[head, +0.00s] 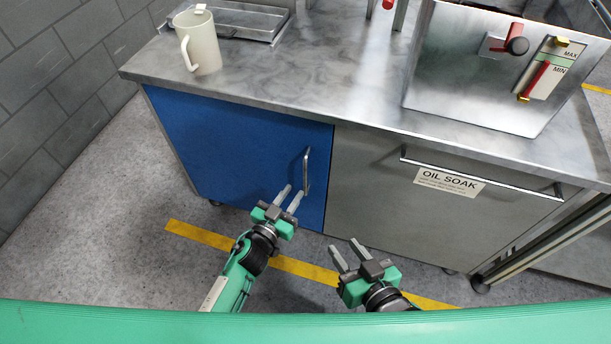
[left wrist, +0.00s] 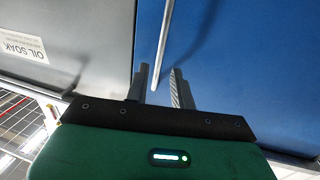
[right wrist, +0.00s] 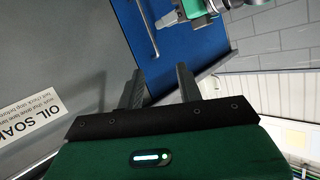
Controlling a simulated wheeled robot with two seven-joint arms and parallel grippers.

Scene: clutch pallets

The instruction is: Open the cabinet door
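The blue cabinet door (head: 235,140) is closed under the metal counter. Its vertical silver bar handle (head: 307,172) is near the door's right edge. My left gripper (head: 291,196) is open just in front of the door, close to the lower end of the handle. In the left wrist view, the handle (left wrist: 163,50) runs down to the space between the two open fingers (left wrist: 160,88); whether they touch it I cannot tell. My right gripper (head: 347,253) is open and empty, low in front of the grey panel. It also shows in the right wrist view (right wrist: 160,90).
A grey drawer front (head: 400,205) with an OIL SOAK label (head: 448,183) and a horizontal bar handle (head: 480,174) is right of the door. A mug (head: 200,45) and a metal box (head: 485,80) stand on the counter (head: 320,75). The floor at left is clear.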

